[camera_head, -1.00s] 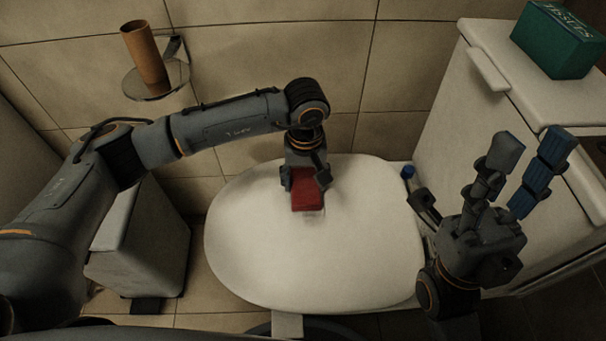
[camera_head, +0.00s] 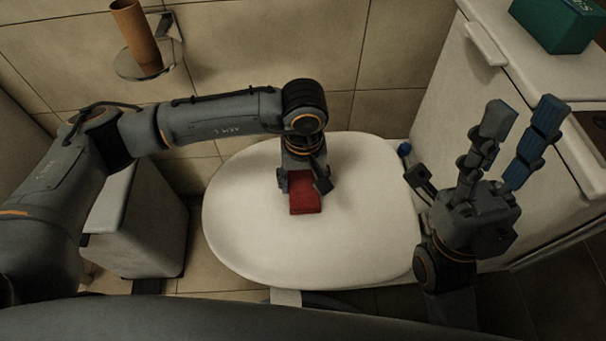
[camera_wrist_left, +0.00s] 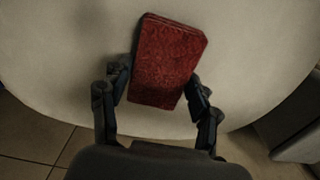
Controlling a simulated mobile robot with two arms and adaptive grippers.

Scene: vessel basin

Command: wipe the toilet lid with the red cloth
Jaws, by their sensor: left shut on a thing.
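The red cloth (camera_head: 305,194) is a folded block shape over the middle of the white toilet lid (camera_head: 245,225). My left gripper (camera_head: 303,184) is shut on the red cloth from behind. In the left wrist view the cloth (camera_wrist_left: 166,62) sits between the two fingers, with the pale lid (camera_wrist_left: 60,50) around it. I cannot tell for certain whether the cloth touches the lid. My right gripper (camera_head: 467,146) is raised at the right of the lid, fingers spread, open and empty.
A white cabinet (camera_head: 440,105) with a green box (camera_head: 553,25) on top stands at the right. A grey bin (camera_head: 140,225) stands left of the lid. A wall holder (camera_head: 145,62) carries a brown cardboard tube (camera_head: 137,35).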

